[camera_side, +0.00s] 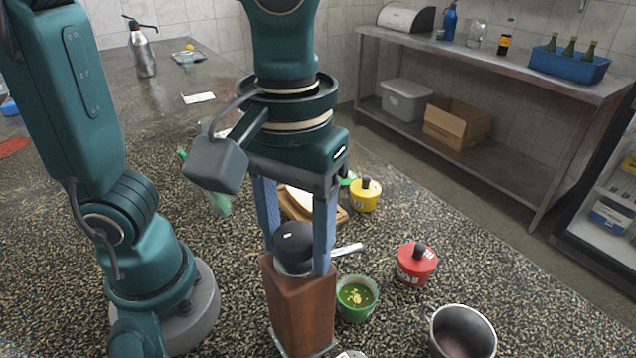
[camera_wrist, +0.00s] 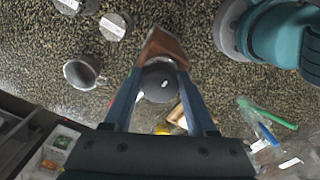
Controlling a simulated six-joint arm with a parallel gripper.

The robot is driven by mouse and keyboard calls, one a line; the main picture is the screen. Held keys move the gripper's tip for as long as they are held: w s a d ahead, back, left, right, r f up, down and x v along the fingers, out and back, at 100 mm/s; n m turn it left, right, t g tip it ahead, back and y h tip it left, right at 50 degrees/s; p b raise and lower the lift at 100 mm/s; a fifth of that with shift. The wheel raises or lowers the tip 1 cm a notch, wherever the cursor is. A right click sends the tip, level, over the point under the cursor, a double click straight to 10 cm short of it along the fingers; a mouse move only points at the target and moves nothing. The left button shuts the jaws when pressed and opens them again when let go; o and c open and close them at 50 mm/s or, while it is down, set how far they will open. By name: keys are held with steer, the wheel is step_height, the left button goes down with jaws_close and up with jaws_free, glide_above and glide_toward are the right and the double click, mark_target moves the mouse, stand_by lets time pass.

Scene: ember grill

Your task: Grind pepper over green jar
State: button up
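The pepper grinder (camera_side: 303,305) has a wooden body with straight sides and a dark domed top. Its body also shows beyond the dome in the wrist view (camera_wrist: 166,46). My gripper (camera_side: 298,262) points down, with one blue finger on each side of the dome; in the wrist view (camera_wrist: 159,84) the dome fills the gap. Whether the fingers press on it is unclear. The green jar (camera_side: 341,308) stands open just right of the grinder in the side view, with green contents and pale bits. I cannot make it out in the wrist view.
A red jar (camera_side: 416,264) and a yellow jar (camera_side: 365,196) with dark knobs stand to the right. A metal pot (camera_side: 490,340) is at the front right. A wooden board (camera_side: 296,208) lies behind my gripper. Bare speckled counter lies between the red and yellow jars.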

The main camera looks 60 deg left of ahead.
steer(key=shift+c, duration=0.9)
steer(key=m, duration=0.6)
steer(key=shift+m, duration=0.4)
steer(key=m, duration=0.3)
steer(key=shift+m, duration=0.4)
steer(key=m, duration=1)
steer(key=shift+m, duration=0.3)
steer(key=m, duration=0.7)
